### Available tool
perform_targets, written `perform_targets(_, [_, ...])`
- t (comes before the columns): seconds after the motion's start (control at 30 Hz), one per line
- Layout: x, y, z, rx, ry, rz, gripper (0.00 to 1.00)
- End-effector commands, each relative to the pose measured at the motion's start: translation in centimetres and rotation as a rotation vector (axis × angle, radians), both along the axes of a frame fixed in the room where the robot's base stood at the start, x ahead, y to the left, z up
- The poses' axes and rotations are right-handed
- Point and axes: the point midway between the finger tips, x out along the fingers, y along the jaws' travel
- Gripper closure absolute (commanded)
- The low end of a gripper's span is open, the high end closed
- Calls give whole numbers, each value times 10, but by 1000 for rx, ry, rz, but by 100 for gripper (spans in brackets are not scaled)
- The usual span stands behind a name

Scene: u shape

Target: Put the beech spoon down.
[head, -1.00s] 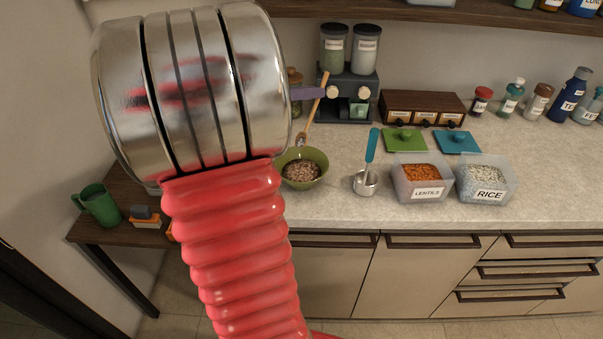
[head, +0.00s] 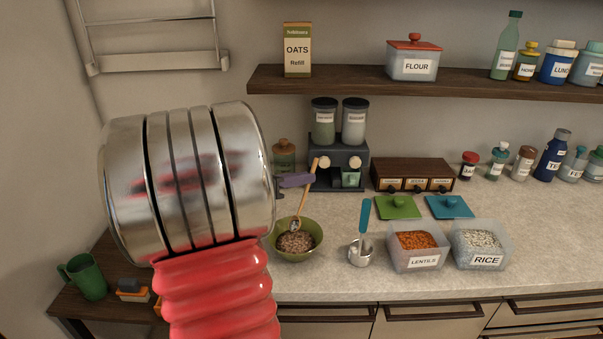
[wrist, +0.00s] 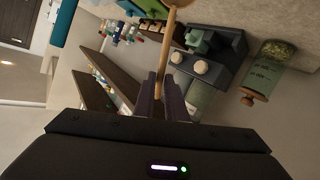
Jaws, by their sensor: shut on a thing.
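My gripper (head: 299,180) is shut on the beech spoon (head: 305,199), gripping its handle. The spoon is tilted, handle end up, and its lower end overlaps the inside of the green bowl (head: 314,247) in the head view. I cannot tell whether the spoon touches the bowl or its contents. The bowl stands on the counter and holds brownish grains. In the wrist view the spoon (wrist: 170,42) stretches out from between the dark fingers (wrist: 165,95). My arm hides part of the counter on the left.
A metal cup (head: 361,255) with a teal-handled utensil stands right of the bowl. Beyond it are the lentils tub (head: 424,262) and the rice tub (head: 487,260). A dark coffee machine (head: 327,178) stands behind. A small clear patch of counter lies between bowl and cup.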

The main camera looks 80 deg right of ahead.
Motion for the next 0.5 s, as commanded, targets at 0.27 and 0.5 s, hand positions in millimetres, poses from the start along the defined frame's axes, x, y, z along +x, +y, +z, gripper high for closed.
perform_targets(0.27, [1,1,-24,2,2,22,100])
perform_targets(0.5, [3,0,-44,2,2,43,100])
